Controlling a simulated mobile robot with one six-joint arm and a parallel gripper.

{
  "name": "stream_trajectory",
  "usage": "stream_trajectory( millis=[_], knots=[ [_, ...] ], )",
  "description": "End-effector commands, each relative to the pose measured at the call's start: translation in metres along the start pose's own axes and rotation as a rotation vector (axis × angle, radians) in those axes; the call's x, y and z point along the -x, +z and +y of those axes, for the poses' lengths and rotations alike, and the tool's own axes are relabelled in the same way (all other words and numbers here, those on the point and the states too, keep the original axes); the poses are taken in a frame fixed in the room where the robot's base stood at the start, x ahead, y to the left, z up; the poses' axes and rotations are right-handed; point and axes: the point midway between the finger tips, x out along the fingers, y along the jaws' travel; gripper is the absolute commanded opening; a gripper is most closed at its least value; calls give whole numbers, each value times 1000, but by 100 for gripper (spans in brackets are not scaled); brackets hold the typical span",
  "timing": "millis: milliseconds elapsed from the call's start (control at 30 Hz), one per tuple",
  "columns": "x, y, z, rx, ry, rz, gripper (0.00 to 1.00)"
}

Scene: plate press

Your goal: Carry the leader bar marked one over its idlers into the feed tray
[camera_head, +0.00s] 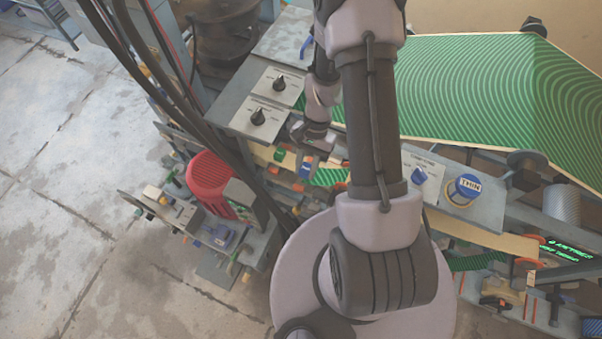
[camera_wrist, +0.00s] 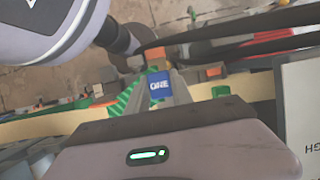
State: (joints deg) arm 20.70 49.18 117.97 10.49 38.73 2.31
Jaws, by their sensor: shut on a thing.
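My gripper (camera_wrist: 160,98) is shut on a blue block marked ONE (camera_wrist: 158,85), the marked part of the leader bar, which sits between the fingertips in the wrist view. Green striped web (camera_wrist: 130,95) shows just left of the fingers. In the head view my gripper (camera_head: 311,160) is low over the press, left of my forearm, with a bit of blue at its tips. Orange pieces (camera_wrist: 210,70) lie close beyond the fingers; I cannot tell whether they are idlers. I cannot pick out the feed tray for certain.
A large green patterned web (camera_head: 480,85) spreads at the upper right. A red ribbed container (camera_head: 208,180) stands left of the gripper. Panels with black knobs (camera_head: 258,116) lie behind it. A blue labelled round cap (camera_head: 467,186) is at the right. Bare floor (camera_head: 70,200) is at the left.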

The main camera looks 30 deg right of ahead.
Motion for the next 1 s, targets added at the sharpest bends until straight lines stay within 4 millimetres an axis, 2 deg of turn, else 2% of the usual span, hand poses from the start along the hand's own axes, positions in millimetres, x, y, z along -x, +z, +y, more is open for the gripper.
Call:
stream_trajectory(
  millis=[400, 500, 700, 1000],
  knots=[
    [-2, -59, 0, -2, -1, 1, 0],
    [-21, -65, 0, -1, -1, 0, 0],
    [-43, -74, 0, -1, -1, 0, 0],
    [-53, -77, 0, -1, -1, 0, 0]
  ],
)
